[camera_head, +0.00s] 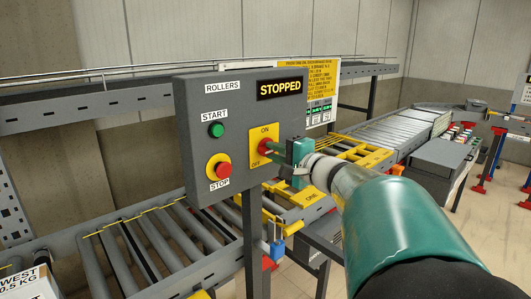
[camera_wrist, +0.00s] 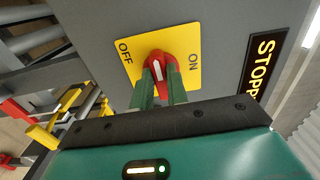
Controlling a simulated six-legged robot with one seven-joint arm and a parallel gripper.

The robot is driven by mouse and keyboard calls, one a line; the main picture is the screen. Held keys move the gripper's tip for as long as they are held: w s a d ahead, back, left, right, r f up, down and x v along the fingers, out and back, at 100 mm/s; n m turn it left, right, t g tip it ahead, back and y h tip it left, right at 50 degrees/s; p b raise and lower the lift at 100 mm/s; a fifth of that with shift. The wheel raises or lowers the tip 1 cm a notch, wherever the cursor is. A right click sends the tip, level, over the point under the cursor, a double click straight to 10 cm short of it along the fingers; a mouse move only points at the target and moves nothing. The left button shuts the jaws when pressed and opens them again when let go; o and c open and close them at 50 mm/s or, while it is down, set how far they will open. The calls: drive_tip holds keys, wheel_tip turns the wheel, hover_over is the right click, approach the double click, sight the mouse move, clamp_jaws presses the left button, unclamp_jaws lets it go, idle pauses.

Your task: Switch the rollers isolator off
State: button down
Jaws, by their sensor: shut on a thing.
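The rollers panel (camera_head: 215,120) carries a yellow isolator plate (camera_head: 256,137) marked ON at the top and OFF at the lower left. The red isolator knob (camera_wrist: 157,62) sits on the plate, and its white pointer lies between OFF and ON in the wrist view. My gripper (camera_wrist: 160,82) is shut on the knob, one green finger on each side. In the head view my gripper (camera_head: 275,150) reaches the knob from the right and hides part of it. The display (camera_head: 280,88) above reads STOPPED.
A green START button (camera_head: 216,130) and a red STOP button (camera_head: 223,170) are left of the isolator. A blue padlock (camera_head: 277,249) hangs below the panel. Roller conveyors (camera_head: 170,240) run below and behind, with the panel's post (camera_head: 253,240) in front.

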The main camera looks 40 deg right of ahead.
drive_tip(key=c, duration=1.4)
unclamp_jaws()
drive_tip(key=shift+s, duration=0.1)
drive_tip(key=s, duration=1.3)
drive_tip(key=shift+s+d, duration=0.2)
drive_tip(key=shift+s, duration=0.1)
